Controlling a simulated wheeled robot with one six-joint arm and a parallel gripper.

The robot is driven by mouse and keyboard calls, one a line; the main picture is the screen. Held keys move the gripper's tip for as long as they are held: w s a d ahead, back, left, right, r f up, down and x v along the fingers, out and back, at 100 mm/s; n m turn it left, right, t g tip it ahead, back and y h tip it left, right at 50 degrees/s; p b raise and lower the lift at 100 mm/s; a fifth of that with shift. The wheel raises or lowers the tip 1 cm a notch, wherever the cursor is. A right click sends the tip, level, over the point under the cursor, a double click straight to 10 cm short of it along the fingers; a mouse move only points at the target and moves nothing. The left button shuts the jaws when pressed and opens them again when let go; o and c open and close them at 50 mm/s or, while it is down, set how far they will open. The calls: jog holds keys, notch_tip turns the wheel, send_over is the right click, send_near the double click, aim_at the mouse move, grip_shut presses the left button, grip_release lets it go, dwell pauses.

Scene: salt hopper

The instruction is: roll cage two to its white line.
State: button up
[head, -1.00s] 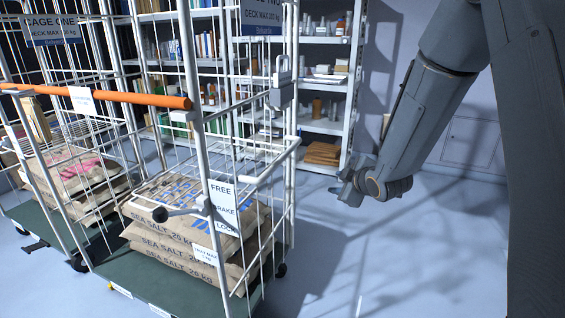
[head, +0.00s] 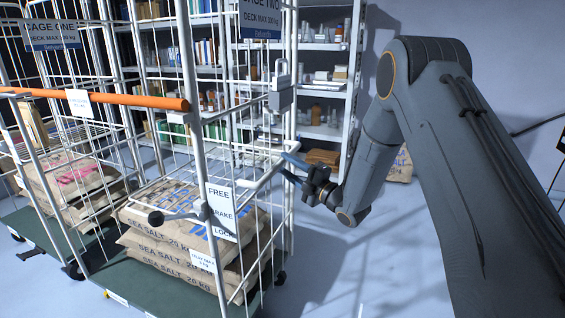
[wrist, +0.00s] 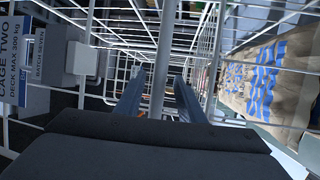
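Cage two, a white wire roll cage (head: 262,215), stands on a green deck with several sea salt sacks (head: 165,258). Its blue sign (head: 262,20) is at the top. A black-knobbed brake lever (head: 157,217) points left beside a plate (head: 221,212) reading FREE, BRAKE, LOCK. My gripper (head: 288,170) is at the cage's right side, at a white rail (head: 262,180). In the wrist view, my gripper (wrist: 158,95) has its fingers apart, one each side of a white bar (wrist: 158,60). Whether a finger touches it cannot be told.
Cage one, with its sign (head: 52,34) and sacks (head: 75,180), stands close on the left. An orange bar (head: 130,99) crosses in front. Loaded shelves (head: 325,95) stand behind. The pale floor (head: 395,265) on the right looks clear.

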jog(key=shift+x, duration=1.25)
grip_shut()
